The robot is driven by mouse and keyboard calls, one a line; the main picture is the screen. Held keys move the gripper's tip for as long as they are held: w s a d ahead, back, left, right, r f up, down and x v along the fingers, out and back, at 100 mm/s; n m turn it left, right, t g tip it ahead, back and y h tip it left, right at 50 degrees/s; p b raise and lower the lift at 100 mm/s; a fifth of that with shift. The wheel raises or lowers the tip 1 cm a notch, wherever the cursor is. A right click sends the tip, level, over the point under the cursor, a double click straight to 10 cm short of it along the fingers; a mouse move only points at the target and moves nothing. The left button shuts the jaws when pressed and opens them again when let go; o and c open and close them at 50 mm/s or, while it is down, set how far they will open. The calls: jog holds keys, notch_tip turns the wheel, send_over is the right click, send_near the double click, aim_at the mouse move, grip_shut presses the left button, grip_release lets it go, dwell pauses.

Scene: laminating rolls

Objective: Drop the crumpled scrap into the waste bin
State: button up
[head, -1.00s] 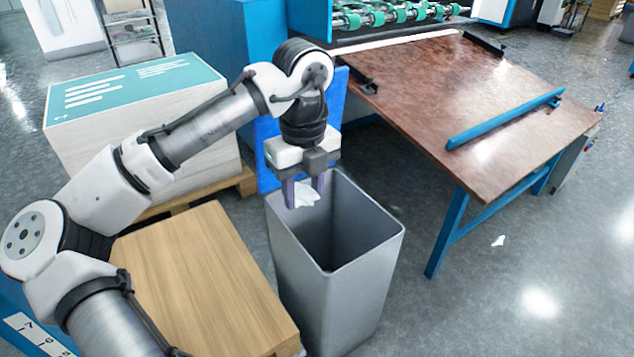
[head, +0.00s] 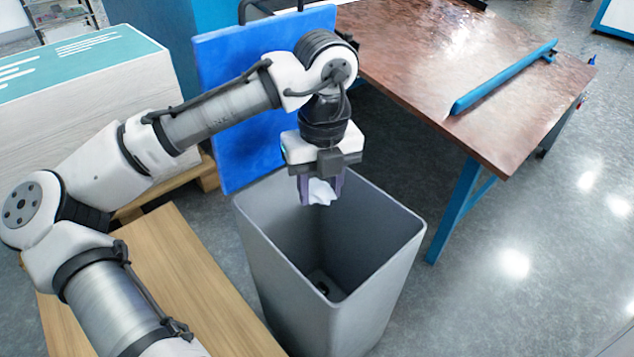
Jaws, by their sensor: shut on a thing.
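The crumpled scrap (head: 320,192) is small and white. My gripper (head: 321,195) points down and is shut on it, with the scrap showing between the two fingers. The grey waste bin (head: 275,275) stands upright on the floor with an open square top. In the picture the gripper and scrap lie over the rear part of the bin's opening, near its back rim. The exact height of the scrap against the rim is hard to tell. Something small and dark (head: 322,286) shows at the bottom of the bin.
A blue panel (head: 225,130) stands upright just behind the bin. A brown-topped table (head: 430,75) with a blue bar (head: 505,75) is at the right. Floor right of the bin is clear.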

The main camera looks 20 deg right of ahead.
aim_at(322, 189)
notch_tip(322, 189, down, 5)
jog(key=b, duration=0.5)
jog(key=shift+f, duration=0.1)
jog(key=o, duration=1)
jog(key=shift+o, duration=0.2)
notch_tip(322, 189, up, 14)
jog(key=p, duration=0.6)
jog(key=shift+d, duration=0.15)
jog(key=shift+f, duration=0.15)
